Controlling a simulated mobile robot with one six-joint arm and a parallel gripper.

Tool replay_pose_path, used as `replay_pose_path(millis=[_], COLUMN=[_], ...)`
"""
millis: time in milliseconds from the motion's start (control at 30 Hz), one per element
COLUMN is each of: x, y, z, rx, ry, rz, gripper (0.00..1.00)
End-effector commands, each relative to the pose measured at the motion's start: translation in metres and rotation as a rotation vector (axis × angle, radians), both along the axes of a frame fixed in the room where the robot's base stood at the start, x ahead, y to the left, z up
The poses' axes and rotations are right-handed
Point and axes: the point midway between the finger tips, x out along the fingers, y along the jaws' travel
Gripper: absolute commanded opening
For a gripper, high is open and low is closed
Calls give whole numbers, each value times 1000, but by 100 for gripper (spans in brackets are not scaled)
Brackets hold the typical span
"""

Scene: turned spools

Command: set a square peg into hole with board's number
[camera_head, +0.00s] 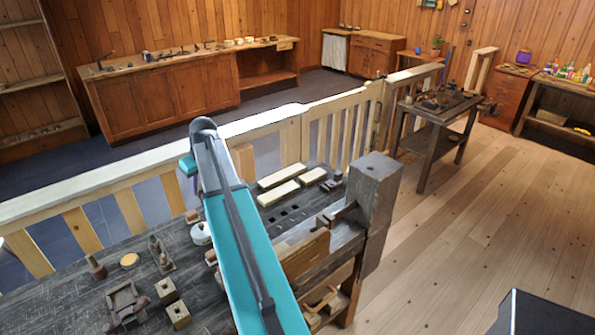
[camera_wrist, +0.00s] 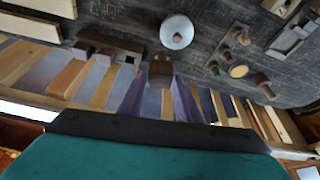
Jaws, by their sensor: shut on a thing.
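My gripper (camera_wrist: 161,82) shows in the wrist view with its two purple fingers shut on a small brown block, apparently the square peg (camera_wrist: 161,68). Its lower part lies between the fingers. In the head view my arm hides the fingertips and the peg. Several dark square holes, among them one nearer hole (camera_head: 283,214), lie in the dark workbench top (camera_head: 75,290), right of my arm. Pale wooden boards (camera_head: 278,193) lie just behind them. I cannot read a number on any board. The peg appears apart from the holes.
A white round lidded thing (camera_head: 201,233) stands left of my arm, also in the wrist view (camera_wrist: 177,32). Wooden blocks with holes (camera_head: 166,290) and a tan disc (camera_head: 130,260) are farther left. A wooden vise (camera_head: 372,190) rises at the right end. A fence (camera_head: 80,238) runs behind.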

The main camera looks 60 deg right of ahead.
Motion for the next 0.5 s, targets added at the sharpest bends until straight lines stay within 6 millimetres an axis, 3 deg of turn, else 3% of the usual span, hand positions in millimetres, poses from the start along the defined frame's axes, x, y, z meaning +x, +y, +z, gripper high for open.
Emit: replay_pose_path(millis=[100,500], x=[-15,-83], y=[-41,-163], z=[-4,-25], rx=[2,2], ry=[0,-9], rz=[-22,-81], gripper=[9,9])
